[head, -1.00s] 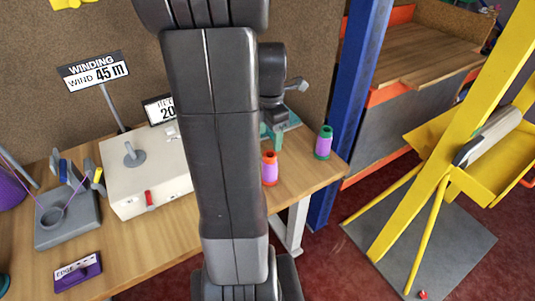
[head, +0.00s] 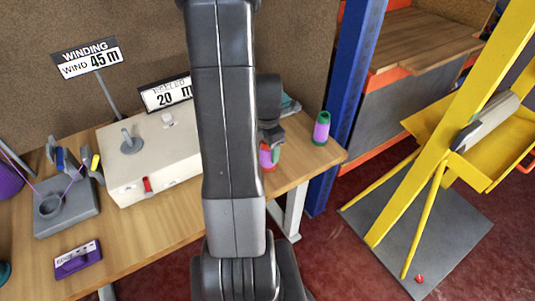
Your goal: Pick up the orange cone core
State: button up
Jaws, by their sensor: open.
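The orange cone core (head: 267,160) stands on the wooden table, wound with purple yarn. It is partly hidden by my arm and the end of my gripper. My gripper (head: 275,150) is at the cone, with a bit of its teal fingers showing beside it. The fingers are mostly hidden, so their exact place around or beside the cone cannot be told. A green cone core (head: 321,129) with purple yarn stands upright further right, near the table's corner.
A white winding machine (head: 150,165) with a spindle and red switch stands left of my arm. A grey thread stand (head: 66,207) and a purple block (head: 77,259) are further left. A blue post (head: 350,100) rises behind the table's right end.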

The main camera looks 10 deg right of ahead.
jog(key=shift+f, duration=0.8)
jog(key=c, duration=1.1)
